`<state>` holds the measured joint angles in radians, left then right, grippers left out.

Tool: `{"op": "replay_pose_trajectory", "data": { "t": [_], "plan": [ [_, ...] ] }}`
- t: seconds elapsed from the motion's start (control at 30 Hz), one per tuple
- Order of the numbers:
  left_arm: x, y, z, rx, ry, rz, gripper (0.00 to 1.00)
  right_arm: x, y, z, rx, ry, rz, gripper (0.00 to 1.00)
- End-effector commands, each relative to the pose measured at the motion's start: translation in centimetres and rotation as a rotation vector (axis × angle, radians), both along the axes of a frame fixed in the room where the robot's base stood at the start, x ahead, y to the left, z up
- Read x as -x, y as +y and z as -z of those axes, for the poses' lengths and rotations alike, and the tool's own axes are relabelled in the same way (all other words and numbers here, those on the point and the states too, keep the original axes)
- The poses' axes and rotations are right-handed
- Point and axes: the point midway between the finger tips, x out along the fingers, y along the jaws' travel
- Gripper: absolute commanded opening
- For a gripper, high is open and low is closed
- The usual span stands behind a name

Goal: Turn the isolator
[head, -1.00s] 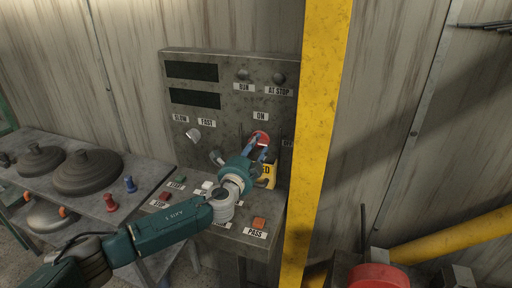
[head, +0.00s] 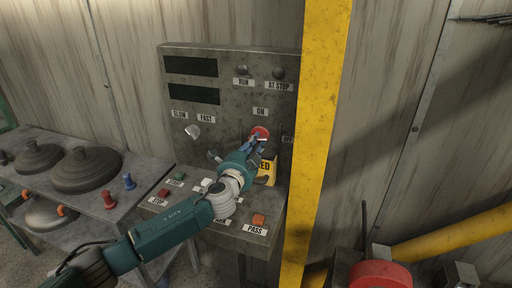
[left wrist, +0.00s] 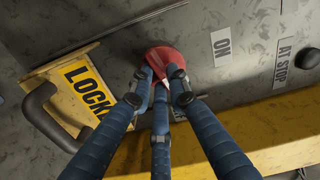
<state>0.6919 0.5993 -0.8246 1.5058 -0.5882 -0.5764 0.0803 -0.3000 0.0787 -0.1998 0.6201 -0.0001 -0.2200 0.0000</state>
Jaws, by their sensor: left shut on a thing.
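The isolator is a red knob (head: 260,132) on the grey control panel, below the ON label (head: 260,111) and left of a partly hidden label at the panel's right edge. My left gripper (head: 255,143) comes in from below and is shut on the knob. In the left wrist view, its blue fingers (left wrist: 160,80) close around the red knob (left wrist: 168,57), hiding its near part. A yellow padlock tag (left wrist: 78,92) with a dark shackle is beside the knob; its end also shows behind my gripper in the head view (head: 267,171). My right gripper is not seen.
A yellow post (head: 317,130) stands just right of the panel. The sloping desk below carries several buttons, including orange PASS (head: 258,220) and red STOP (head: 163,193). A metal bench (head: 130,182) with dark domed lids is at left. A red drum (head: 378,275) is lower right.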

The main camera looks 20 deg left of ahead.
Motion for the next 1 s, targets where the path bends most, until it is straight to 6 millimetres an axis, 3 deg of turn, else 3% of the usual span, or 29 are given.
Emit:
{"op": "replay_pose_trajectory", "data": {
  "t": [0.4,1.0],
  "plan": [
    [0.0,-0.2,0.4,0.397,0.017,-0.001,0.00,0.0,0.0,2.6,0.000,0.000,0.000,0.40],
    [0.0,-0.4,-0.1,0.964,0.036,-0.001,0.00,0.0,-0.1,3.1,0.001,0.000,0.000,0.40]
  ]
}}
